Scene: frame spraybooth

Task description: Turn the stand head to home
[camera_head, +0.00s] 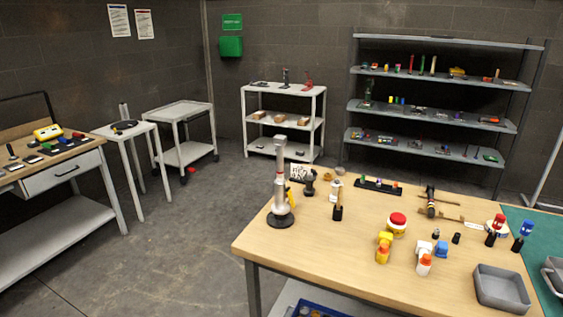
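Two things could be the stand, and I cannot tell which is meant. A silver-grey post (280,165) stands upright on a round black base (280,220) near the left edge of the wooden workbench. It has a reddish band and a yellow part low on its right side. A flat dark round piece (125,127) lies on the small white table (103,132) at the left, with a short grey upright behind it. Any home mark or the turn angle of a head is too small to see. Neither of my grippers is in view.
The workbench (330,235) carries yellow and white bottles (383,248), a red-lidded jar (397,222), a brown spray tool (430,203) and a grey tray (501,288). A white cart (180,112) and shelves (440,106) stand behind. Grey floor (180,240) is clear at left centre.

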